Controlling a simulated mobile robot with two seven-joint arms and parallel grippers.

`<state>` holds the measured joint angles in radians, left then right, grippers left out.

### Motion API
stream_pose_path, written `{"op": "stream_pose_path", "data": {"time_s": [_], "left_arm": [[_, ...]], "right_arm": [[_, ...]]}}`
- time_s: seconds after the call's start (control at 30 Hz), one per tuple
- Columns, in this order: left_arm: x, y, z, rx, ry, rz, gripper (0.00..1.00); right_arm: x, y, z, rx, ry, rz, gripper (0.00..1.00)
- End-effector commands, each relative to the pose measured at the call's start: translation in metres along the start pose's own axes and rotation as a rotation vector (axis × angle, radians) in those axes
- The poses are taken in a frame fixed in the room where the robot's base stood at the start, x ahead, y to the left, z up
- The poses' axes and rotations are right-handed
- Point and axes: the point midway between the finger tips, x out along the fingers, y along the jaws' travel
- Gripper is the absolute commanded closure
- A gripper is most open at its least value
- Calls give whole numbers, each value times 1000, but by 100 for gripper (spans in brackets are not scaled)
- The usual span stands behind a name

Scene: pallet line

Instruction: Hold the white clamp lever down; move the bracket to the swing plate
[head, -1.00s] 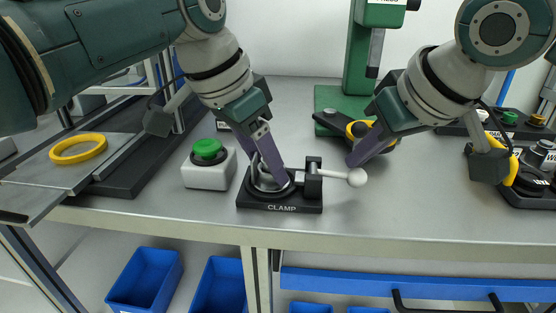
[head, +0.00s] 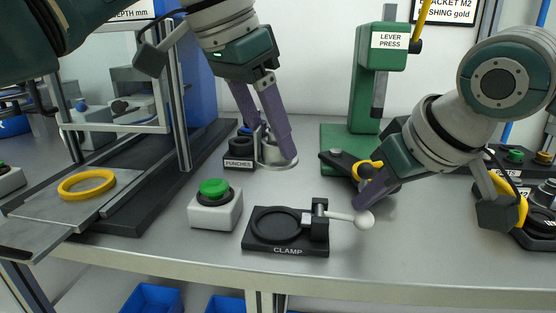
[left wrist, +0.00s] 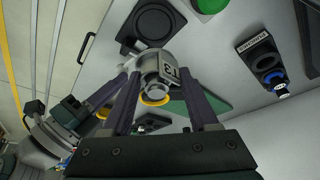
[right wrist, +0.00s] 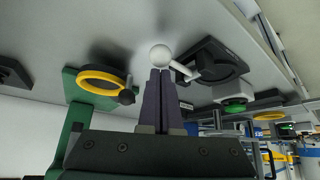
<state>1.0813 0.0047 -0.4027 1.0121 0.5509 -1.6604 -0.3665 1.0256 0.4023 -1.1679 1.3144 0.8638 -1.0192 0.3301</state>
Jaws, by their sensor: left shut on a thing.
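My left gripper (head: 270,150) is shut on the grey metal bracket (head: 277,161), above the bench behind the clamp. The bracket also shows between the fingers in the left wrist view (left wrist: 152,62). The black clamp (head: 262,243) has an empty round seat. Its white lever (head: 364,220) points right, lying about level. My right gripper (head: 362,203) is shut and empty, with its tips right by the lever's ball; I cannot tell if they touch. A black plate (head: 342,160) with a yellow ring sits on the green press base, partly hidden by my right gripper; it may be the swing plate.
A green button box (head: 215,212) stands left of the clamp. A punch holder (head: 238,160) is close to the bracket. The green lever press (head: 375,75) rises at the back. A sliding tray with a yellow ring (head: 87,184) is at left.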

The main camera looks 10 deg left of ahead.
Motion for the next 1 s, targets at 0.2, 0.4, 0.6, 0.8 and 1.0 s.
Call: {"op": "stream_pose_path", "data": {"time_s": [0.2,0.4,0.6,0.8,1.0], "left_arm": [[-17,0,-7,2,2,-1,100],[-29,0,-12,2,2,-1,100],[-40,0,-17,1,3,0,100],[-44,0,-18,1,1,0,100],[-44,0,-18,1,1,0,100]], "right_arm": [[1,0,2,1,-7,0,100],[1,0,3,1,-7,0,100],[1,0,3,1,-7,0,100],[1,0,2,1,-7,0,100],[1,0,2,1,-7,0,100]]}}
